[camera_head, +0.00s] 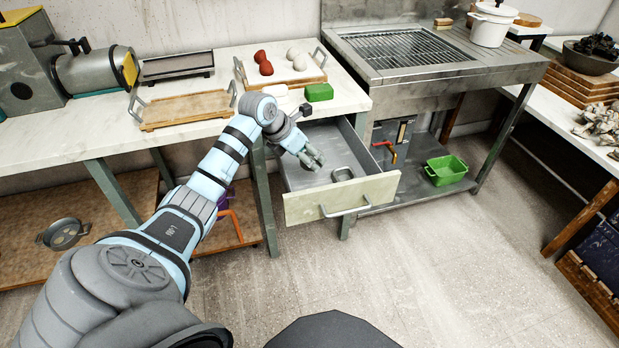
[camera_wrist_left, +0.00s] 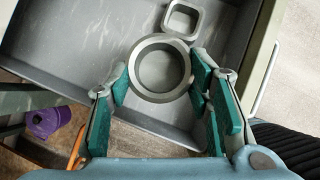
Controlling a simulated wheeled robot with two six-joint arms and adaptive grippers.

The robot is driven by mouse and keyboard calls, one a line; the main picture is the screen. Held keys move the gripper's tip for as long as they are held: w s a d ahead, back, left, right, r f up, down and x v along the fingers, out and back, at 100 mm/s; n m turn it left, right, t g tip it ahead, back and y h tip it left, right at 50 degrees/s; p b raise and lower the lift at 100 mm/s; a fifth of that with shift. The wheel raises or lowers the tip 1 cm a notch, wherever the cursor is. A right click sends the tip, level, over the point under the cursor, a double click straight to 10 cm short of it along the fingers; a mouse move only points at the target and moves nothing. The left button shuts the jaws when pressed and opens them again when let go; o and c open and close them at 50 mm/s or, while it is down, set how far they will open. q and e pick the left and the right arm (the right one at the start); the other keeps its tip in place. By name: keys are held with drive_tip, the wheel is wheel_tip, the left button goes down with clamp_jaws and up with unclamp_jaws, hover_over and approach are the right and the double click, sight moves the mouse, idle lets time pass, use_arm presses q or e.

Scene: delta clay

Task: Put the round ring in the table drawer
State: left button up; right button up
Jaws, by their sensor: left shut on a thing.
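The round ring (camera_wrist_left: 160,97) is a grey metal ring. In the left wrist view it sits between the teal-padded fingers of my left gripper (camera_wrist_left: 160,84), which is shut on it. In the head view my left gripper (camera_head: 314,161) is over the open table drawer (camera_head: 345,196). The ring is hard to make out there. The drawer is pulled out, with a pale front and a grey inside. A square metal ring (camera_wrist_left: 182,19) lies on the drawer floor near the front; it also shows in the head view (camera_head: 343,174). My right gripper is not in view.
The marble table (camera_head: 225,70) above the drawer holds wooden trays (camera_head: 185,108), a green block (camera_head: 319,92), and red and white lumps. A steel grill stand (camera_head: 400,65) stands to the right. A green bin (camera_head: 446,170) is on its lower shelf. The floor in front is clear.

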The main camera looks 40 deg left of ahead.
use_arm(q)
wheel_tip(320, 180, down, 9)
drive_tip(key=shift+f+b, duration=0.1)
drive_tip(key=shift+b, duration=1.05)
drive_tip(key=shift+f, duration=0.3)
drive_tip(key=shift+r, duration=0.1)
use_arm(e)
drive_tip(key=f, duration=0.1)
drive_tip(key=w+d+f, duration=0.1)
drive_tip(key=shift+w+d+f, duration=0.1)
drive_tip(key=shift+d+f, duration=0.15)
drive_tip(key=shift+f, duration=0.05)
use_arm(q)
drive_tip(key=shift+f, duration=0.2)
drive_tip(key=o, duration=1.4)
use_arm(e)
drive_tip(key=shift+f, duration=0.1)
